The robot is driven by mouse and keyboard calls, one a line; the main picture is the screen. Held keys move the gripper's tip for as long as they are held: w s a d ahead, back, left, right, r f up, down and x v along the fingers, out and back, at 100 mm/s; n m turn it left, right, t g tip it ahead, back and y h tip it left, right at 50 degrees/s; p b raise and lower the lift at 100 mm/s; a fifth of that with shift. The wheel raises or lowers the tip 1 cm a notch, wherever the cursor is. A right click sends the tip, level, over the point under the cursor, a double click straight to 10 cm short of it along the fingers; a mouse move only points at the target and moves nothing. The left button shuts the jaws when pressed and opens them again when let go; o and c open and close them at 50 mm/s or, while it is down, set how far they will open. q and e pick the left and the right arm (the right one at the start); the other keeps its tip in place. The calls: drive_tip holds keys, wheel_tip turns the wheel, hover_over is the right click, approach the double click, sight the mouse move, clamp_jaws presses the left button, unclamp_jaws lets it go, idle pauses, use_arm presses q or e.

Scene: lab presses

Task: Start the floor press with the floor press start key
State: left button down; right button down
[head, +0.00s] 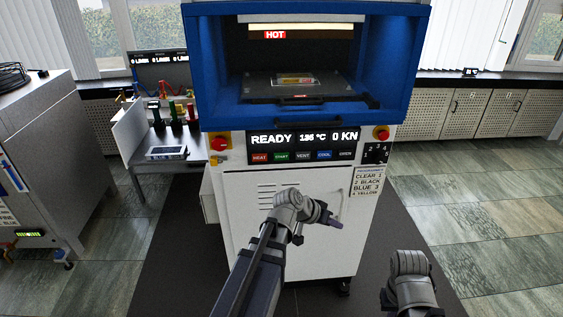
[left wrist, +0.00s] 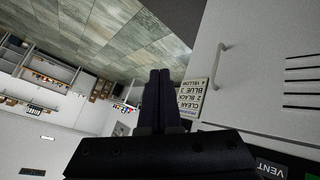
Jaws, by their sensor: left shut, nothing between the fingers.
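The floor press has a blue frame (head: 196,70) over a white cabinet (head: 245,195). Its panel display (head: 300,138) reads READY, 136 °C and 0 KN. The green floor press start key (head: 281,157) sits in the row under the display, between the red HEAT key (head: 260,157) and the VENT key (head: 303,156). My left gripper (head: 336,223) is shut and empty, below and right of the start key, in front of the cabinet. Its shut fingers (left wrist: 160,80) fill the middle of the left wrist view, where the VENT key (left wrist: 272,170) shows at lower right. My right gripper is outside the picture.
The open chamber shows a HOT sign (head: 275,35) and a plate (head: 300,88). A side bench (head: 150,165) stands left. Floor right of the press is clear.

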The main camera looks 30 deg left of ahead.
use_arm(q)
drive_tip(key=w+a+r+n+t+y+b, duration=0.1)
drive_tip(key=w+a+r+n+t, duration=0.1)
drive_tip(key=a, duration=0.8)
drive_tip(key=w+a+r+n+t+y, duration=0.2)
drive_tip(key=w+a+r+t, duration=0.1)
drive_tip(key=a, duration=0.8)
drive_tip(key=shift+r+n+t+b, duration=0.35)
drive_tip(key=shift+r+t, duration=0.4)
drive_tip(key=shift+t, duration=0.35)
approach(287, 158)
drive_tip(key=shift+d+x, duration=0.15)
drive_tip(key=shift+x, duration=1)
drive_tip(key=shift+d+x, duration=0.15)
drive_tip(key=shift+x, duration=1)
drive_tip(key=shift+f, duration=0.1)
drive_tip(key=shift+w+a, duration=0.25)
drive_tip(key=shift+w, duration=0.1)
